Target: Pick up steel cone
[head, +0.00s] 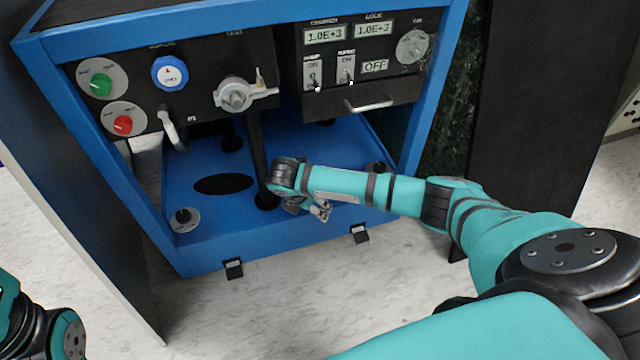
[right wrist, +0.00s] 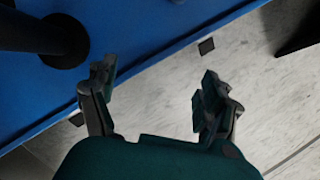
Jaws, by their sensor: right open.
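I cannot make out a steel cone in either view. My right gripper (head: 318,211) is low over the front part of the blue cabinet floor (head: 225,240), just right of a black vertical post (head: 257,150). In the right wrist view my right gripper (right wrist: 155,85) is open, its two fingers wide apart with nothing between them. The blue floor's front edge and the pale room floor lie beneath it. Part of my left arm shows at the lower left of the head view, but its gripper is out of the picture.
The blue-framed cabinet has a black panel (head: 200,60) with green and red knobs, a blue dial, a metal valve, switches and displays. A drawer handle (head: 365,105) juts out above my right forearm. An oval hole (head: 223,184) is in its floor. Dark side panels flank the cabinet.

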